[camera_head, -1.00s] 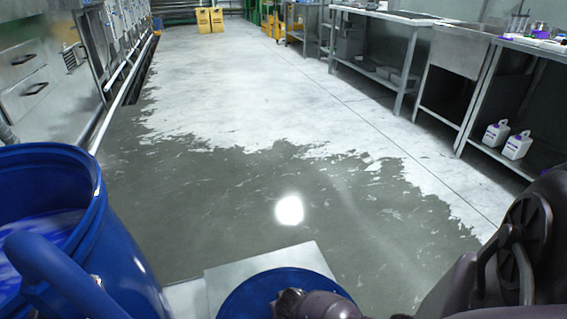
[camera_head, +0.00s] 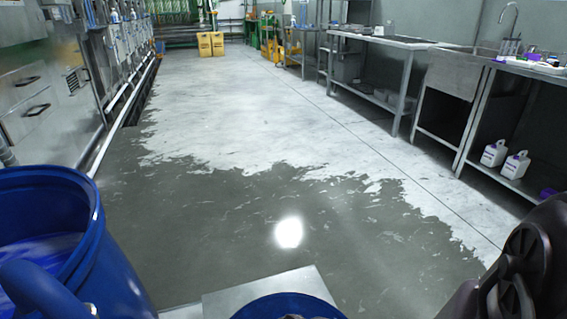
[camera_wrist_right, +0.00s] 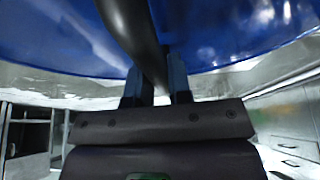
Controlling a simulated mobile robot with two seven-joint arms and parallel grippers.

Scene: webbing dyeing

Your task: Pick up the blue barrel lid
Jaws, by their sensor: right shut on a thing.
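The blue barrel lid (camera_head: 262,306) is cut by the bottom edge of the head view, with only its far rim in sight. In the right wrist view the lid (camera_wrist_right: 225,30) fills the top, very close. A dark curved bar, seemingly the lid's handle (camera_wrist_right: 132,30), runs down between the fingers of my right gripper (camera_wrist_right: 158,80). The gripper is shut on this handle. In the head view only a dark bit at the bottom edge shows near the lid. My left gripper is not in view.
An open blue barrel (camera_head: 115,275) with blue liquid stands at left, a blue pipe-like part in front of it. A pale metal plate (camera_head: 225,300) lies behind the lid. Steel benches (camera_head: 400,45) line the right. The wet floor (camera_head: 230,220) ahead is clear.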

